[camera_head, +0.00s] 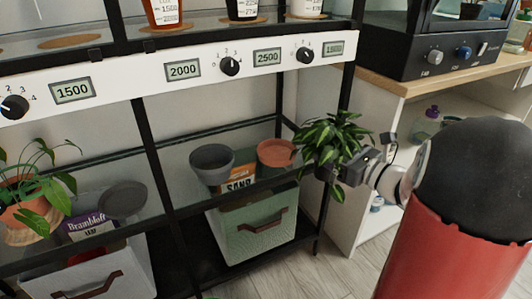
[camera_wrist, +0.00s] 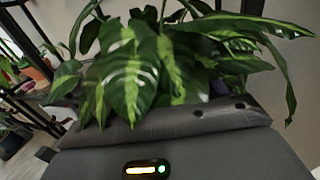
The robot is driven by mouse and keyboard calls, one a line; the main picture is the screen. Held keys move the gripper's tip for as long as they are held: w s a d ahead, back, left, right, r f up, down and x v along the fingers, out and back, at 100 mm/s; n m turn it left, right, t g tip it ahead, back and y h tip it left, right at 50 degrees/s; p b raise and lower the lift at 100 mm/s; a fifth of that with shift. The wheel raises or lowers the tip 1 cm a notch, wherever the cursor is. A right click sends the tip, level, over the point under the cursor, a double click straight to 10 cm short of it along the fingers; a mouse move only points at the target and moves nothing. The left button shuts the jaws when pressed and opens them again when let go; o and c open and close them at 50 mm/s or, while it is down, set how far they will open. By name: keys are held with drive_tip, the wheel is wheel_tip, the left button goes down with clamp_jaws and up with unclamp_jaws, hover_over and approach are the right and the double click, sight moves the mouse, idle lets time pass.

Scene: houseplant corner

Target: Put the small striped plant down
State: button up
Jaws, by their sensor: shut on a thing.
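The small striped plant (camera_head: 331,138), with long green leaves that have pale stripes, is in my gripper (camera_head: 328,172) in front of the shelf rack's right post. My gripper is shut on it, and the leaves hang over the fingertips. Its pot is mostly hidden by leaves and gripper. In the wrist view the striped leaves (camera_wrist: 135,78) fill the upper middle, just beyond the dark gripper body (camera_wrist: 170,125). The plant looks roughly upright, held in the air, apart from any surface that I can see.
A green crate (camera_head: 258,222) with a grey pot (camera_head: 211,160), a terracotta pot (camera_head: 275,153) and a sand bag (camera_head: 240,181) stands left of the plant. Another plant (camera_head: 35,190) is at far left. A wooden counter (camera_head: 400,83) is at right. The lower floor (camera_head: 300,278) is clear.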

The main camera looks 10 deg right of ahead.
drive_tip(key=shift+r, duration=0.5)
drive_tip(key=f+x, duration=0.1)
drive_tip(key=x, duration=0.5)
drive_tip(key=b+x, duration=0.1)
drive_tip(key=x, duration=0.5)
drive_tip(key=f+x, duration=0.1)
drive_tip(key=x, duration=0.5)
drive_tip(key=shift+f+b, duration=0.3)
drive_tip(key=shift+f, duration=0.25)
drive_tip(key=shift+f+b, duration=0.35)
drive_tip(key=o, duration=1.1)
drive_tip(key=shift+r, duration=0.1)
